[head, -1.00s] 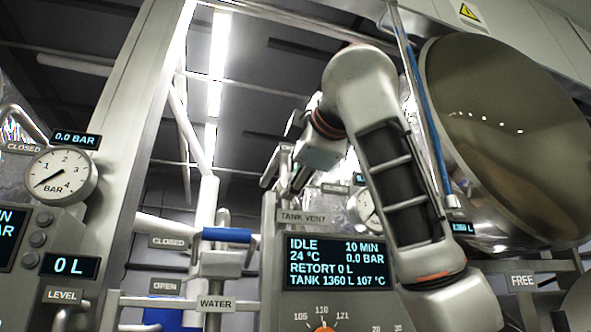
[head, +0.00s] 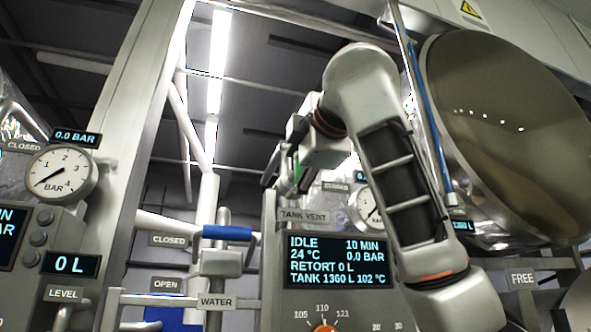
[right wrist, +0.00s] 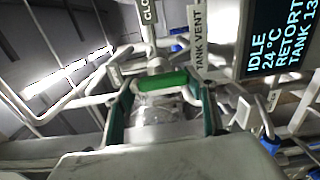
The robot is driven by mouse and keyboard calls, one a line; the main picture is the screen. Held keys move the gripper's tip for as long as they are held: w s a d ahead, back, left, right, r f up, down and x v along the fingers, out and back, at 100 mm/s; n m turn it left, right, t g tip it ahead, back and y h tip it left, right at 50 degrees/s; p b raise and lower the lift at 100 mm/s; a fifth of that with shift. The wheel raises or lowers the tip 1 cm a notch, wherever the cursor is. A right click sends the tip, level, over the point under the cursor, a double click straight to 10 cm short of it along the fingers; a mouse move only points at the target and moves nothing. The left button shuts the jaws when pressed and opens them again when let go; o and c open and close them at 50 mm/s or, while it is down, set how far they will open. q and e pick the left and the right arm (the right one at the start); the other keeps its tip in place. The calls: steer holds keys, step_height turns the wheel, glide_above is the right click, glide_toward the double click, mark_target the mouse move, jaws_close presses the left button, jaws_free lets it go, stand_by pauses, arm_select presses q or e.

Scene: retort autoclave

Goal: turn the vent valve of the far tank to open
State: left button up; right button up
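The TANK VENT label (head: 303,216) is above the control screen in the head view, with a small CLOSED sign (head: 336,187) beside it. My right gripper (head: 291,178) is just above the label, with a bit of green showing at it. In the right wrist view, a green valve handle (right wrist: 162,81) lies crosswise between the fingertips of my right gripper (right wrist: 163,88). The fingers are wide apart, one near each end of the handle; whether they touch it I cannot tell. The TANK VENT label (right wrist: 198,40) hangs just beyond. My left gripper is not in view.
The control screen (head: 339,262) reads IDLE and TANK 1360 L 102 °C. A blue-handled water valve (head: 227,233) and pipes stand to the left. A pressure gauge (head: 370,207) is partly behind my right arm. A large rounded metal vessel (head: 510,130) is at the right.

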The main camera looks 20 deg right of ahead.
steer(key=o, duration=0.4)
steer(key=shift+c, duration=0.2)
steer(key=s, duration=0.7)
steer(key=shift+s, duration=0.3)
steer(key=shift+d, duration=0.1)
